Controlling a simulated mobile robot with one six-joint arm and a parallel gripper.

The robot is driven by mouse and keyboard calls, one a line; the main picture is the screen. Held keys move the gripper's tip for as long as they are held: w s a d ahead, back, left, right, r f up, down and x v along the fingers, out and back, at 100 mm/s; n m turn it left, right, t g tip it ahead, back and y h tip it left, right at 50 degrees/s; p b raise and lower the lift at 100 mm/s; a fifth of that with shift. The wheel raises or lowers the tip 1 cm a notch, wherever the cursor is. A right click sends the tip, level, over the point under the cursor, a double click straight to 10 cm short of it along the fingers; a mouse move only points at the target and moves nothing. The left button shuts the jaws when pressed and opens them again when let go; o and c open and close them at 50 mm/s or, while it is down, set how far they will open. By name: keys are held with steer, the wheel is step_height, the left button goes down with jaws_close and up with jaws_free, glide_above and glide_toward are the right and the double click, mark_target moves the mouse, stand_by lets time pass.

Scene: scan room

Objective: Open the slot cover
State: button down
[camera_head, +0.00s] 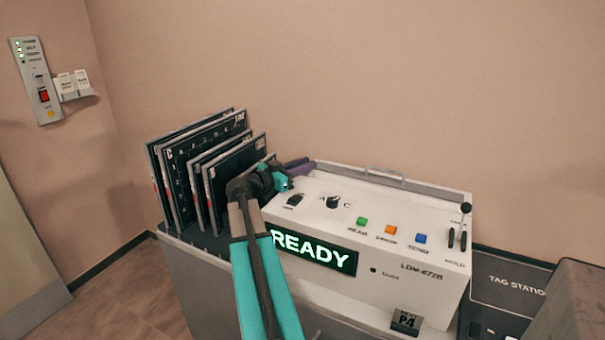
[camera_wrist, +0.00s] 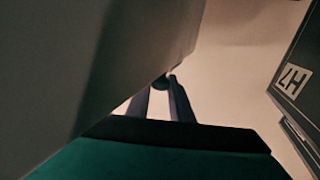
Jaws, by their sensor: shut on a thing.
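The white machine (camera_head: 400,290) with a lit READY display (camera_head: 314,251) stands on a grey bench. No part is clearly marked as the slot cover. A grey bar handle (camera_head: 385,177) runs along the machine's rear top edge. My gripper (camera_head: 309,165) is at the machine's rear left top corner, left of that bar. In the wrist view, its purple fingers (camera_wrist: 163,92) close on a small dark rounded part (camera_wrist: 161,82) beside a large grey surface (camera_wrist: 120,60). What that part belongs to is mostly hidden.
Several dark panels (camera_head: 178,195) stand in a rack left of my gripper. The machine top carries green (camera_head: 362,224), orange (camera_head: 390,229) and blue (camera_head: 420,238) buttons, a dial (camera_head: 333,202) and a lever (camera_head: 464,222). A wall box (camera_head: 37,80) hangs at left.

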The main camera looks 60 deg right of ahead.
steer(key=shift+d, duration=0.6)
steer(key=c, duration=1.6)
jaws_free()
steer(key=shift+a, duration=0.15)
steer(key=shift+b+v, duration=0.85)
steer(key=shift+v, duration=2.8)
steer(key=shift+w+r, duration=0.1)
